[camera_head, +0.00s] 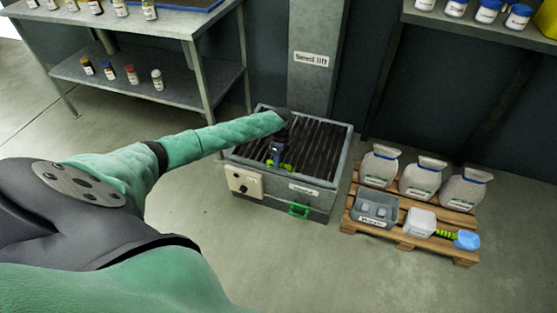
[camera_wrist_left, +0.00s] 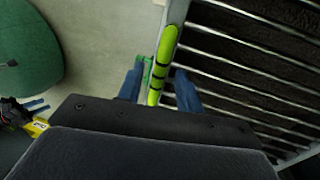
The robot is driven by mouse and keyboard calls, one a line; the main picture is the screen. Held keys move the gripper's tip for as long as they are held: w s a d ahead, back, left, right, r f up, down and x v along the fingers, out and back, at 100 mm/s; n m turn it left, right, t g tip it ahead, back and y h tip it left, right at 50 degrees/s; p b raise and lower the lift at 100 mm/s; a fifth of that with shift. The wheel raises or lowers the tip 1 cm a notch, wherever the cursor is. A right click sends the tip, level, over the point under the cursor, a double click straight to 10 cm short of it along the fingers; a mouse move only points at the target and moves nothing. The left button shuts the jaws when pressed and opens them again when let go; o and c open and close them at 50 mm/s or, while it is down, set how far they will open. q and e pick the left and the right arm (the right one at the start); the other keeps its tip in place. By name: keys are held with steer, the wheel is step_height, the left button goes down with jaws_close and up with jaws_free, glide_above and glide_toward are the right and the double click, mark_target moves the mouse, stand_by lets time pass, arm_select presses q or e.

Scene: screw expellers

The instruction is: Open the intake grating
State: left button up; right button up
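The intake grating (camera_head: 318,139), dark parallel bars in a grey frame, lies flat on top of the grey intake box (camera_head: 318,191). In the left wrist view its bars (camera_wrist_left: 255,62) fill the right side. A yellow-green handle (camera_wrist_left: 163,55) runs along the grating's edge. My left gripper (camera_head: 277,163) is over the front left of the grating. In the left wrist view, its blue fingers (camera_wrist_left: 158,90) stand on either side of the handle, with narrow gaps visible. What seems to be my right gripper (camera_wrist_left: 36,105) shows small at the left edge of that view.
A green pull handle (camera_head: 299,210) and a control box with a black knob (camera_head: 244,184) are on the intake box's front. A column labelled as a lift (camera_head: 315,60) stands behind. A pallet (camera_head: 408,235) with sacks and containers is at the right. The floor in front is clear.

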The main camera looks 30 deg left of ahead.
arm_select(q)
steer(key=shift+c, duration=0.3)
jaws_close()
steer(key=shift+r, duration=0.1)
